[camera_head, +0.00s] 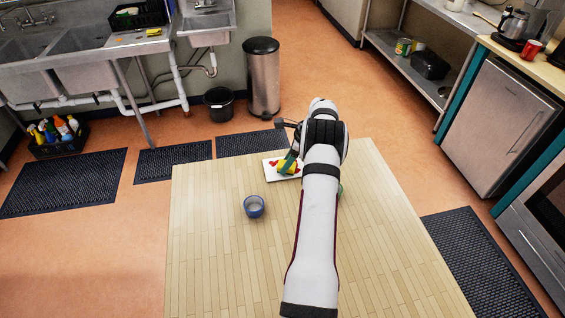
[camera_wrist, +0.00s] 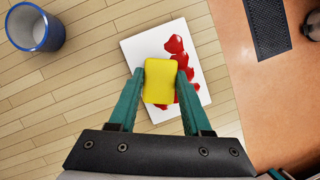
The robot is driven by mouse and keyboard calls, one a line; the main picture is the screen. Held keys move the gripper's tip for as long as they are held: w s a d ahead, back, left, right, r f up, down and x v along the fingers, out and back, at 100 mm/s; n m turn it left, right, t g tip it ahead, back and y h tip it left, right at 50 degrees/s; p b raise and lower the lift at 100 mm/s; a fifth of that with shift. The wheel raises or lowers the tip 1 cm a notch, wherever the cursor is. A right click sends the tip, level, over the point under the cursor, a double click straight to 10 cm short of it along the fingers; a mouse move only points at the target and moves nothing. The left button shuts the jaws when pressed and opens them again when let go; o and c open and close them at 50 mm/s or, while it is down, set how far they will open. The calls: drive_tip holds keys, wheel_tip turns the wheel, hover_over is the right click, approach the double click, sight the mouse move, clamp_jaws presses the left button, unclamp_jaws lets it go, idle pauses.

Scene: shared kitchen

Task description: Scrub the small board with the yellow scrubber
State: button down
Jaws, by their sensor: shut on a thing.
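The small white board (camera_head: 270,173) lies near the far edge of the wooden table, with red stains on it. In the wrist view the board (camera_wrist: 134,54) shows red blotches (camera_wrist: 174,44) along its middle and right part. My gripper (camera_wrist: 161,82) is shut on the yellow scrubber (camera_wrist: 159,80), with one green finger on each side. The scrubber also shows in the head view (camera_head: 288,168). It is over the board and hides part of the red; I cannot tell whether it touches the board. My arm covers the board's right side in the head view.
A blue cup (camera_head: 254,206) stands on the table (camera_head: 225,260) left of and nearer than the board; it also shows in the wrist view (camera_wrist: 35,27). Something green (camera_head: 341,189) is mostly hidden behind my arm. The table's left part is clear.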

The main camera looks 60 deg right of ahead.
sight(295, 163)
drive_tip(key=shift+s+d, duration=1.05)
drive_tip(key=shift+s, duration=0.05)
drive_tip(key=shift+w+d, duration=0.55)
drive_tip(key=shift+w, duration=0.1)
drive_tip(key=shift+w+a, duration=2.4)
drive_tip(key=shift+a, duration=0.05)
drive_tip(key=shift+w+d, duration=0.55)
drive_tip(key=shift+d, duration=0.1)
drive_tip(key=shift+s+d, duration=2.35)
drive_tip(key=shift+s, duration=0.05)
wheel_tip(295, 163, up, 8)
